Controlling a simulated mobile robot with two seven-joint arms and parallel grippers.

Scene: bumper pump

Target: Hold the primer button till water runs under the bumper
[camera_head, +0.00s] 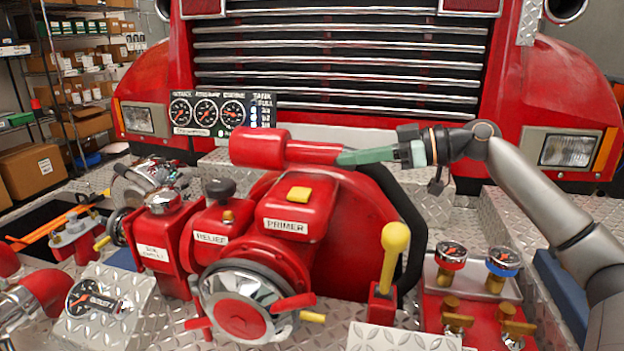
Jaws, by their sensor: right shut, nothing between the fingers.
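The yellow primer button (298,194) sits on top of a red box labelled PRIMER (287,225) on the bumper pump. My right gripper (345,158) comes in from the right with its green fingers pointing left. It is shut and empty, above and to the right of the button and apart from it in the picture. Its tips overlap the right end of a red cylinder (270,150) behind the box; I cannot tell whether they touch. My left gripper is not in view. No running water shows, and the ground under the bumper is hidden.
A gauge panel (222,112) stands behind the pump. A yellow-knobbed lever (394,245) rises to the right of the box. A RELIEF unit (211,238), a large capped outlet (240,305) and two small gauges (451,255) crowd the diamond-plate bumper (525,225).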

